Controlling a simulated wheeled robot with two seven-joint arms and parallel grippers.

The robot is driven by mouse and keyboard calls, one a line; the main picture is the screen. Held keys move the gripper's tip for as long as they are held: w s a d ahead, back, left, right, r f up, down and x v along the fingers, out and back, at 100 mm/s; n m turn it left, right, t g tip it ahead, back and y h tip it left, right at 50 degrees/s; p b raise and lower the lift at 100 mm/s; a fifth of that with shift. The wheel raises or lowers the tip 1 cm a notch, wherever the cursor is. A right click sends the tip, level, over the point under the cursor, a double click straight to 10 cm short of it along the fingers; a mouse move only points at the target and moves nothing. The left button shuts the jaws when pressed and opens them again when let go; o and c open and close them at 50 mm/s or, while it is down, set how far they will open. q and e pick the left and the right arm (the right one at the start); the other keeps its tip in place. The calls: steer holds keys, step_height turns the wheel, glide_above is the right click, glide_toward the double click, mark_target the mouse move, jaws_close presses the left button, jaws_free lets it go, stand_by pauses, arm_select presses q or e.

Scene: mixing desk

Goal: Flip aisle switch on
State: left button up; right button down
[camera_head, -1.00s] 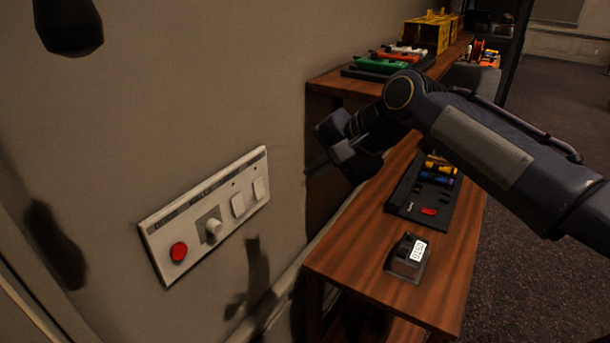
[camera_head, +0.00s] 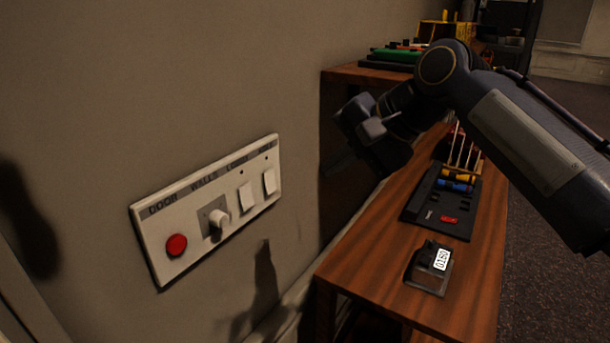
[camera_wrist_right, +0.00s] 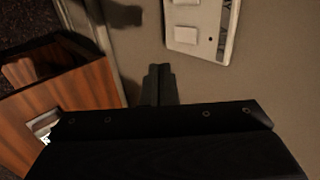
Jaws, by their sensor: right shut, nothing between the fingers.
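A white switch panel (camera_head: 207,213) is on the wall at the left in the head view. It has a red button (camera_head: 176,245), a round knob (camera_head: 219,220) and two white rocker switches, the left one (camera_head: 246,197) and the right one (camera_head: 269,182). The labels above the rockers are too blurred to read. My right gripper (camera_head: 338,163) is right of the panel, in front of the wall and apart from it. Its shut, empty fingers show in the right wrist view (camera_wrist_right: 160,84), with part of the panel (camera_wrist_right: 213,20) beyond. My left gripper is not in view.
A wooden shelf unit (camera_head: 390,285) stands right of the panel, beneath my right arm. It bears a small digital display box (camera_head: 425,272) and a black tool tray (camera_head: 425,205). The wall between panel and shelf is clear.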

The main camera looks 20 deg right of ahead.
mark_target(270, 182)
steer(key=x, duration=0.4)
steer(key=w+r+x, duration=0.1)
steer(key=x, duration=0.3)
steer(key=a+x, duration=0.1)
steer(key=x, duration=0.3)
steer(key=shift+w+a+r, duration=0.2)
steer(key=shift+w+r, duration=0.05)
steer(key=shift+w, duration=0.1)
